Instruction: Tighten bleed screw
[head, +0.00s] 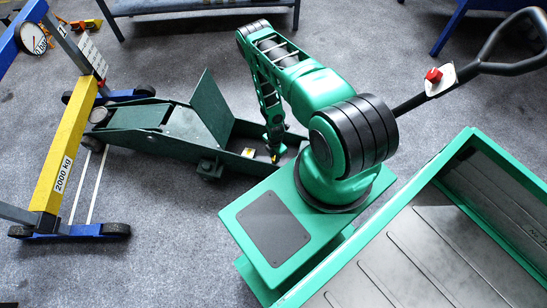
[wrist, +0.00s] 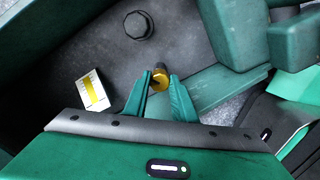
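The green trolley jack (head: 180,132) stands on the floor with a hinged cover plate (head: 206,105) raised. My gripper (head: 274,155) reaches down into the jack's open frame. In the wrist view, the brass bleed screw (wrist: 160,81) with a dark end lies between the tips of my gripper (wrist: 161,77). The two green fingers are apart, one on each side of the screw and very close to it. I cannot tell whether they press on it. In the head view the screw is mostly hidden by my gripper.
A dark hex bolt (wrist: 138,24) and a white-and-yellow label (wrist: 92,90) lie near the screw. Jack walls surround the fingers closely. The jack's black handle (head: 505,62) carries a red knob (head: 433,75). A yellow-and-blue frame (head: 62,150) stands at left.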

